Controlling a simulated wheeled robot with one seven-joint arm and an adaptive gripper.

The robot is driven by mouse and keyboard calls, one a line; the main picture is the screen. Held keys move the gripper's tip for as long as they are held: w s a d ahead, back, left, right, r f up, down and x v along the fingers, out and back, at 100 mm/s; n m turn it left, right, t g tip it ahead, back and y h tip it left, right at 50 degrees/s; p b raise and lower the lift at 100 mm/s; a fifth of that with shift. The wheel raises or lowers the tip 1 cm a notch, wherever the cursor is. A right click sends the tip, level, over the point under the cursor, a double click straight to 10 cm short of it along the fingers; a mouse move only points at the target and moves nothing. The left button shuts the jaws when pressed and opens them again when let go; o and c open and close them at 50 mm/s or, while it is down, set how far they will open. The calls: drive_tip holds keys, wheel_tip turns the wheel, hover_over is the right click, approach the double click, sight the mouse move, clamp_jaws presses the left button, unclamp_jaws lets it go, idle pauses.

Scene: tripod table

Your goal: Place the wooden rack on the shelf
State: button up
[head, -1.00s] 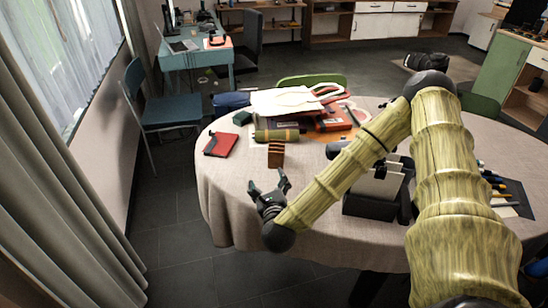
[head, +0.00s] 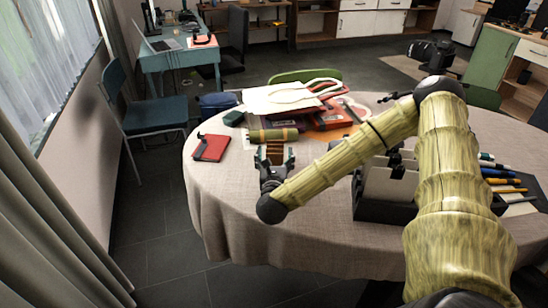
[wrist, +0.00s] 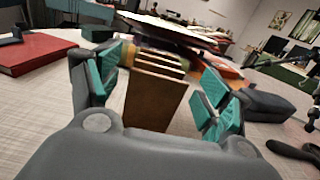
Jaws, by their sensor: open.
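The wooden rack (head: 275,150) is a small brown slotted block standing on the round table (head: 225,205). In the wrist view the wooden rack (wrist: 153,95) stands upright between the two teal finger pads, with a gap on each side. My gripper (head: 274,160) is open around the near part of the rack; it also shows in the wrist view (wrist: 155,100). The gripper hides part of the rack in the head view. I cannot tell which furniture is the task's shelf; a low wooden shelf unit (head: 318,24) stands at the back of the room.
A red book (head: 211,147) lies left of the rack. A green-brown cylinder (head: 273,134) and a pile of papers (head: 285,97) lie just behind it. A dark organizer (head: 385,208) stands to the right. Cloth is bare at the table's front left.

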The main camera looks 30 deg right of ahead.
sight(275, 149)
drive_tip(key=shift+p+x, duration=0.45)
drive_tip(key=shift+x, duration=2.4)
drive_tip(key=c, duration=1.1)
drive_tip(key=shift+c, duration=0.3)
drive_tip(key=shift+r, duration=0.15)
